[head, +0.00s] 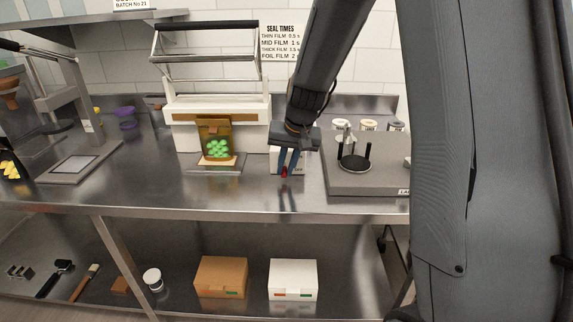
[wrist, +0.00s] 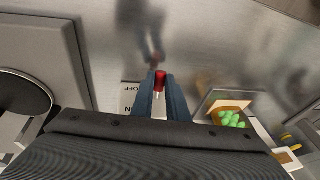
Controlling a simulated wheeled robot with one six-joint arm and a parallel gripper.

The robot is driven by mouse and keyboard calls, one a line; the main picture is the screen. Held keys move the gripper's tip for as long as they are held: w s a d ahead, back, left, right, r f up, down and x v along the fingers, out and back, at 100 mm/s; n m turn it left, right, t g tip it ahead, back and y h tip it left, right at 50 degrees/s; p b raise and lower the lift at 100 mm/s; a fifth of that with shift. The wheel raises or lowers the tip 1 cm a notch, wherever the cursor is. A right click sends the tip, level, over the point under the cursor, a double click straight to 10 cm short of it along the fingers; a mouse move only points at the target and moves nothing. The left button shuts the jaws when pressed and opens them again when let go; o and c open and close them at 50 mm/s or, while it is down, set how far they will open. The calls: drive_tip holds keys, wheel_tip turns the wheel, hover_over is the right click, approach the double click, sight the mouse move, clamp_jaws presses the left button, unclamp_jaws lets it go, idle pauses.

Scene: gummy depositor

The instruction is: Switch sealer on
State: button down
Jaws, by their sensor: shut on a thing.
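The sealer (head: 185,135) is a white machine with a raised black-handled frame, standing at the back of the steel counter. To its right is a small pale switch box (head: 274,164), mostly hidden behind my gripper. In the wrist view the box's label plate (wrist: 130,98) shows part of OFF and ON lettering. A red-tipped switch lever (wrist: 160,80) sits between my fingertips. My gripper (head: 287,170) points down at the box and is shut on this lever; the red tip (head: 285,174) also shows in the head view. I cannot tell which way the lever is set.
A brown pouch (head: 214,132) with green gummies stands before the sealer on a small plate. A grey platform (head: 370,182) with a round black plate is close right of my gripper. Several lidded jars stand behind it. The counter front (head: 230,200) is clear.

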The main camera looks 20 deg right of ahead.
sight(286, 168)
drive_tip(key=shift+w+d+r+g+y+p, duration=0.15)
drive_tip(key=shift+r+g+y+p, duration=0.15)
drive_tip(key=shift+r+g+p, duration=0.55)
drive_tip(key=shift+w+g+y+p, duration=0.3)
drive_tip(key=shift+w+g+p, duration=0.05)
drive_tip(key=shift+g+p, duration=0.8)
drive_tip(key=g, duration=0.1)
drive_tip(key=w+g+y, duration=0.1)
drive_tip(key=shift+d+r+m+g, duration=0.2)
drive_tip(key=shift+m+g, duration=0.1)
drive_tip(key=shift+w+r+g+y+b, duration=0.2)
drive_tip(key=shift+g+y+b, duration=0.1)
drive_tip(key=shift+g, duration=0.5)
drive_tip(key=c, duration=1.7)
unclamp_jaws()
drive_tip(key=shift+c, duration=0.2)
drive_tip(key=shift+d+r, duration=0.1)
drive_tip(key=shift+r, duration=0.05)
